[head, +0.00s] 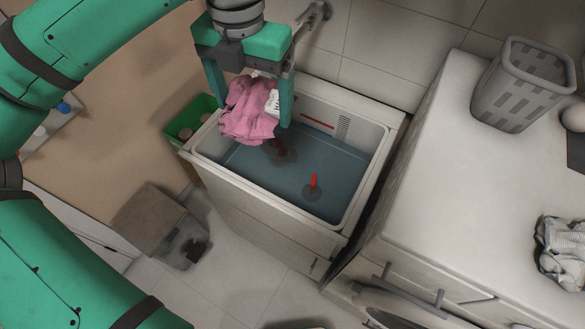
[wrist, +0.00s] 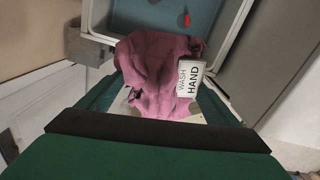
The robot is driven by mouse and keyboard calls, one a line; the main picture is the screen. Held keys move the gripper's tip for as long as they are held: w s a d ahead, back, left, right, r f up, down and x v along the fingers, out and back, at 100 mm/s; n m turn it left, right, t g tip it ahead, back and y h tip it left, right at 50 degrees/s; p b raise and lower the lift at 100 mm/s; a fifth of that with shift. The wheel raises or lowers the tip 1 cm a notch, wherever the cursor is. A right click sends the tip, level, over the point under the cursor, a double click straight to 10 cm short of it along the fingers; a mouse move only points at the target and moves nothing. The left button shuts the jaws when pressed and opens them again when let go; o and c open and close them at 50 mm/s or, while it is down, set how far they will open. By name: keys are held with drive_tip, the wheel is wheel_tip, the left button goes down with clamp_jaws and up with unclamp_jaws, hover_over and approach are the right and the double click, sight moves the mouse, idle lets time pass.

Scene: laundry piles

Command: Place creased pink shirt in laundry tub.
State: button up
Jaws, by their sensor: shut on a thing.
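The creased pink shirt (head: 248,112) hangs bunched between the fingers of my gripper (head: 247,100), which is shut on it. A white tag on it reads "HAND WASH" in the wrist view, where the pink shirt (wrist: 158,75) fills the space between the fingers. The laundry tub (head: 378,165) is a white-rimmed basin with a blue-grey inside. In the head view the shirt appears over the tub's back left part; its exact height above the tub I cannot tell. The tub also shows at the top of the wrist view (wrist: 228,45).
A red upright piece (head: 313,183) stands in the tub. A faucet (head: 316,14) is on the wall behind. A green bin (head: 203,104) is left of the tub. The white counter (head: 440,170) at right bears a grey basket (head: 518,85) and a crumpled striped cloth (head: 562,250).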

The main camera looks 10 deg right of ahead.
drive_tip(key=w+f+n, duration=0.3)
drive_tip(key=w+f, duration=0.4)
drive_tip(key=f, duration=0.6)
drive_tip(key=n, duration=0.4)
hover_over(277, 186)
wheel_tip(277, 186, down, 32)
drive_tip(key=shift+r, duration=0.1)
drive_tip(key=shift+f, duration=2.25)
drive_tip(key=shift+f, duration=0.2)
drive_tip(key=o, duration=1)
drive_tip(key=shift+o, duration=0.2)
drive_tip(key=shift+r, duration=0.1)
wheel_tip(277, 186, up, 12)
drive_tip(key=shift+r, duration=0.15)
